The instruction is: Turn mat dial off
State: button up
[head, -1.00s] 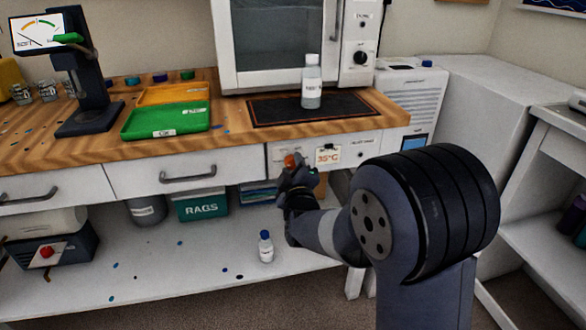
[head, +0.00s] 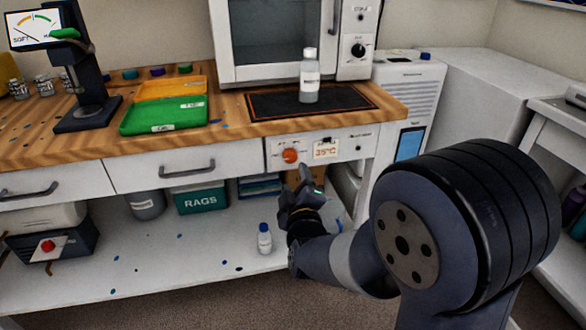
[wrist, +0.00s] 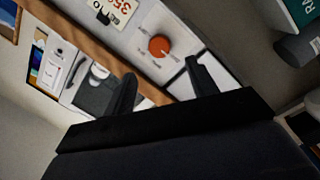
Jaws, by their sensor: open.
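The mat dial (head: 290,156) is a round orange-red knob on the white control panel (head: 341,137) under the bench's front edge. Beside it is a sign (head: 325,149) reading 35°C. The dial also shows in the wrist view (wrist: 159,46), ahead of and between the two dark fingers. My gripper (head: 304,180) is open and empty, below and slightly right of the dial, apart from it. In the wrist view my gripper (wrist: 160,85) has its fingers spread. The dark heating mat (head: 270,106) lies on the bench above the panel, with a capped bottle (head: 310,78) on it.
A white oven (head: 282,40) stands behind the mat. Green (head: 150,117) and orange (head: 172,89) trays sit left of it. A drawer handle (head: 187,172) sticks out left of the panel. A small bottle (head: 264,239) and a RAGS box (head: 202,199) are on the lower shelf.

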aim_at(291, 158)
jog(key=shift+s+d, duration=0.2)
jog(key=shift+s, duration=1.05)
jog(key=shift+w, duration=0.15)
jog(key=w, duration=0.3)
jog(key=w+a+b, duration=0.1)
jog(key=w, duration=0.6)
jog(key=shift+w+a, duration=0.3)
jog(key=shift+a, duration=0.05)
jog(key=shift+s, duration=0.1)
